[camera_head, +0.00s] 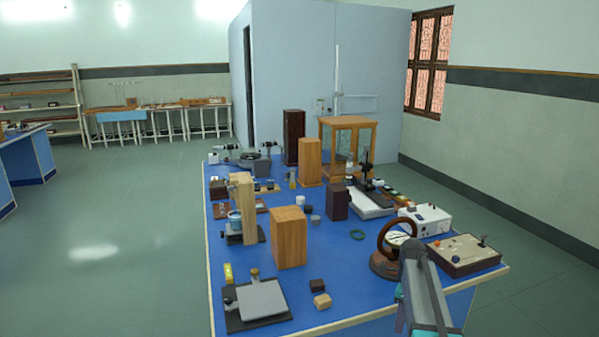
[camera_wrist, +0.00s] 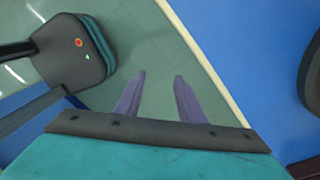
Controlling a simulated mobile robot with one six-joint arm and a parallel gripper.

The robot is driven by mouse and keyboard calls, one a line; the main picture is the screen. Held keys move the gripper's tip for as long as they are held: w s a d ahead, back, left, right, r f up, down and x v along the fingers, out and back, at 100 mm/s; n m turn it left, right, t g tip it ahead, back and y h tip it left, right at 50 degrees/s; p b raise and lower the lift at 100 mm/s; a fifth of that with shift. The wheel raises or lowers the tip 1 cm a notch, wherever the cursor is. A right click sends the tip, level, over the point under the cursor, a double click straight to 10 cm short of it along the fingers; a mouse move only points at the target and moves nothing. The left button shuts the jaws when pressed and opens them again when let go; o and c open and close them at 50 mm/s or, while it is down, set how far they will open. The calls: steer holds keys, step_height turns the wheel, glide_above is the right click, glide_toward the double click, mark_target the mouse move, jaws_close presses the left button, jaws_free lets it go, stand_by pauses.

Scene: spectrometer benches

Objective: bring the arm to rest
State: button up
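My gripper (camera_wrist: 158,79) shows in the wrist view with its two purple-grey fingers apart and nothing between them. Green floor tiles lie behind the fingertips. The pale edge of the blue bench runs diagonally just to the right of the fingers. In the head view a grey and teal part of my arm (camera_head: 424,290) shows at the bench's near right edge. The fingers cannot be made out there.
The blue bench (camera_head: 340,285) holds wooden blocks (camera_head: 289,238), a black-and-grey plate stand (camera_head: 260,300), a round brown-rimmed instrument (camera_head: 388,264) and a control box (camera_head: 466,254) close to my arm. Open floor (camera_head: 120,260) lies left of the bench.

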steer(key=s+a+f+n+g, duration=0.1)
steer(key=s+a+f+n, duration=0.45)
steer(key=s+f, duration=0.45)
steer(key=s+a+f+n+g, duration=0.1)
steer(key=s+a+f+n, duration=0.3)
steer(key=s+f+n, duration=0.5)
steer(key=s+a+f+n, duration=0.2)
steer(key=s+f+n, duration=0.1)
steer(key=s, duration=0.5)
steer(key=s+a+f+n+g, duration=0.1)
steer(key=s+a+f+n, duration=0.1)
steer(key=s+f, duration=0.4)
steer(key=s+a+f+n+g, duration=0.1)
steer(key=s+f+n, duration=0.3)
steer(key=s, duration=0.6)
steer(key=shift+s+a+f+n, duration=0.25)
steer(key=shift+a+n, duration=0.1)
steer(key=shift+a, duration=0.15)
steer(key=shift+c, duration=0.6)
